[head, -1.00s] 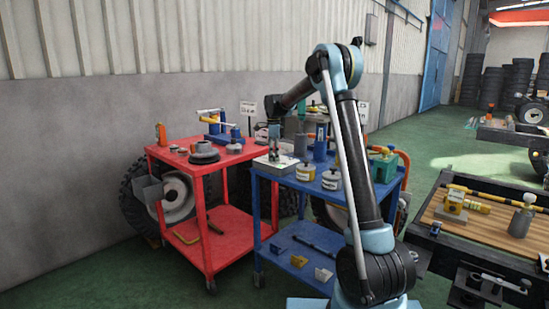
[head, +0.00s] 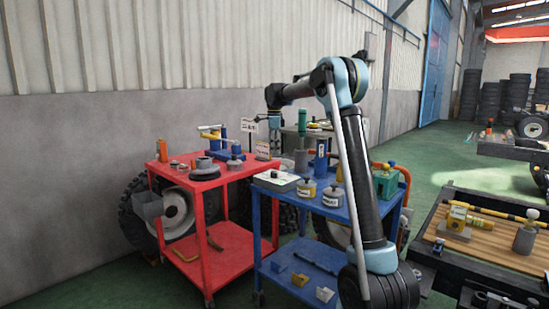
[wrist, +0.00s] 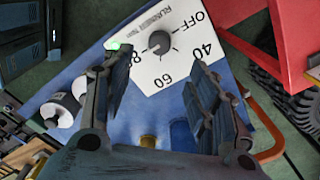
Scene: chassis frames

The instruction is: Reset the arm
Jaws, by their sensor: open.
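My arm (head: 362,190) reaches up and bends over to the left. Its end, my gripper (head: 275,133), hangs downward above the carts with nothing in it. In the wrist view my gripper (wrist: 160,60) has its two dark fingers spread wide apart. Past the fingers is a white dial panel with a dark round knob (wrist: 160,42) and the markings OFF, 40, 60 and 80. The fingers are apart from the knob. In the head view the same white box (head: 277,182) lies on the blue cart's top, below my gripper.
The blue cart (head: 327,217) carries labelled canisters (head: 306,188), a blue cylinder and a green box (head: 386,181). A workbench (head: 495,250) is at the right.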

